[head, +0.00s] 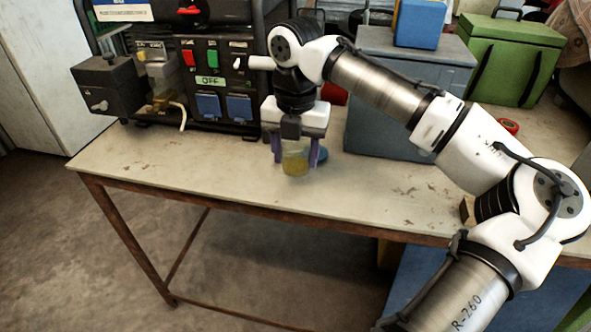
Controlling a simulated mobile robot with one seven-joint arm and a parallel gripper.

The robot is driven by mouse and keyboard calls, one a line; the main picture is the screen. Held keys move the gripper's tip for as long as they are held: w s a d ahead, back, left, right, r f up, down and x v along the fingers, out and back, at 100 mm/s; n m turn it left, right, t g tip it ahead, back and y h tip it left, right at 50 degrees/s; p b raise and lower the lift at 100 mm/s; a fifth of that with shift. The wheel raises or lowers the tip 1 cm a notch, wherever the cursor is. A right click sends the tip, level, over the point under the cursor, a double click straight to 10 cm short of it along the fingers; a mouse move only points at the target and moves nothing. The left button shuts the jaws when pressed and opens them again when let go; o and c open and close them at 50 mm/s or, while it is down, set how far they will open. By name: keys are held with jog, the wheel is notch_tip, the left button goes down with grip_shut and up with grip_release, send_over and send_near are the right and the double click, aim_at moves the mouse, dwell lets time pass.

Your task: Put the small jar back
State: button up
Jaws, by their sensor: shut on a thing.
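The small jar (295,161) is see-through with a yellowish content. My gripper (297,154) points down over the table and is shut on the jar, with one purple finger on each side of it. The jar is above or on the table top (170,160); I cannot tell whether its base touches. A dark blue round thing (321,154) shows just behind the right finger, mostly hidden.
A black panel unit (208,75) with switches and an "OFF" label stands at the back left. A grey-blue box (385,130) stands close to the right of my gripper, with a green box (510,60) beyond. The table's front left is clear.

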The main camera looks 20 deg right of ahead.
aim_at(296, 169)
jog(key=shift+f, duration=2.15)
jog(key=shift+f, duration=0.1)
jog(key=o, duration=1.1)
notch_tip(296, 169, up, 12)
jog(key=shift+r+p, duration=0.1)
jog(key=shift+p, duration=0.2)
